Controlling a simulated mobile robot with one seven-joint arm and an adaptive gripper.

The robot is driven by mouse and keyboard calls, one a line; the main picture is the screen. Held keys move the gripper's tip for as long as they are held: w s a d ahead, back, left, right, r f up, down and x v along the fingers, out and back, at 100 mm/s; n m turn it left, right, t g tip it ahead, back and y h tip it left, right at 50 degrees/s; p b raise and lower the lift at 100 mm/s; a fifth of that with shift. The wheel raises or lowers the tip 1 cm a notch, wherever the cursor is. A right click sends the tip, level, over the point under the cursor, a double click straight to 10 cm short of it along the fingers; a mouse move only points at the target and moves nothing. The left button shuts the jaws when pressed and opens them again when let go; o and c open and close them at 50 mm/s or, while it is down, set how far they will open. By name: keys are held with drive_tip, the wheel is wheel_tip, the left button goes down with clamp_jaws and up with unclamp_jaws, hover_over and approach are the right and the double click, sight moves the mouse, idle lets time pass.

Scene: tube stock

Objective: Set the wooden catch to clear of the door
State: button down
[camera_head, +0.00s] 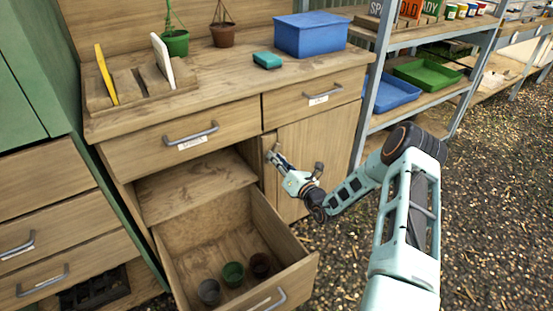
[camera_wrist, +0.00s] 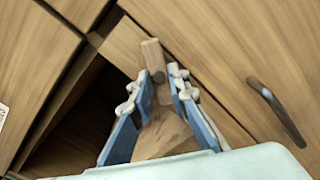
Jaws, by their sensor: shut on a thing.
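The wooden catch (camera_wrist: 152,54) is a short pale bar with a dark round pivot, seen in the wrist view on the narrow upright beside the door (camera_wrist: 215,65). Its upper end lies close to the door's seam; I cannot tell whether it overlaps the door. My gripper (camera_wrist: 161,80) has a fingertip on each side of the catch near the pivot and is shut on it.
The door's dark handle (camera_wrist: 278,112) stands out right of my gripper. An open drawer (camera_head: 295,268) with several pots juts out below left. A closed drawer (camera_head: 341,92) is above the door. A metal shelf rack (camera_head: 376,75) stands to the right.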

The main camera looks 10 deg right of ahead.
drive_tip(key=shift+n+p, duration=0.85)
drive_tip(key=shift+n, duration=2.15)
drive_tip(key=shift+d+f+n, duration=0.1)
drive_tip(key=shift+n, duration=0.2)
drive_tip(key=c, duration=1.8)
unclamp_jaws()
drive_tip(key=shift+c, duration=0.2)
drive_tip(key=v, duration=1.2)
